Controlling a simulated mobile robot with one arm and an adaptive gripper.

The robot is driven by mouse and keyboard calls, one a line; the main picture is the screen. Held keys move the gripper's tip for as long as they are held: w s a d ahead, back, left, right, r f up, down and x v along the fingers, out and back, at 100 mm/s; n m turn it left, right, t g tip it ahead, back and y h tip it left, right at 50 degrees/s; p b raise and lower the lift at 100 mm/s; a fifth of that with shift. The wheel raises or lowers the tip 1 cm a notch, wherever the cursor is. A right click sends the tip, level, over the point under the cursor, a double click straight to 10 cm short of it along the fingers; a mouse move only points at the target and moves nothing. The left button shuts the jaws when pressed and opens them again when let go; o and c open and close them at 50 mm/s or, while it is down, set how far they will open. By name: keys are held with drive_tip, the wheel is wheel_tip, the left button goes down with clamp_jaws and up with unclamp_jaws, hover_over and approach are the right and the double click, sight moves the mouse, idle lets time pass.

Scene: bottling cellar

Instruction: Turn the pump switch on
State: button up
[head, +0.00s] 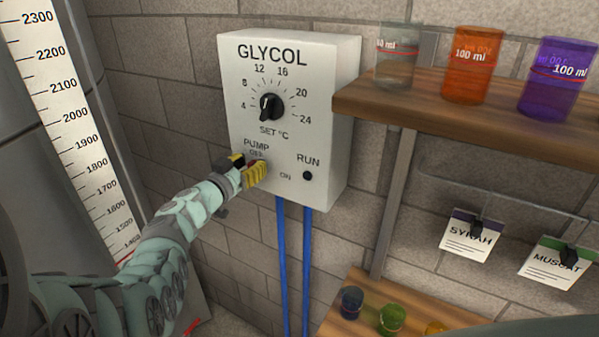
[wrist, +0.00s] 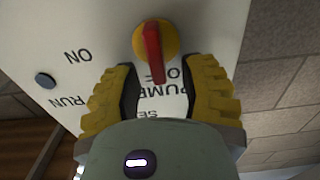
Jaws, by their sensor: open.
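The pump switch (wrist: 153,62) is a red lever on a round yellow base on the white GLYCOL box (head: 290,130). In the upside-down wrist view its lever points down toward the partly hidden OFF label, and the ON label (wrist: 78,57) is to the left. In the head view my gripper hides the switch.
The round RUN lamp (head: 307,175) is dark. A temperature dial (head: 271,106) sits above the switch. Blue pipes (head: 281,260) run down from the box. A wooden shelf (head: 470,118) with beakers is at the right, and a tall graduated scale (head: 75,125) at the left.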

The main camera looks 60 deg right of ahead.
drive_tip(key=shift+d, duration=0.35)
clamp_jaws()
idle(0.3)
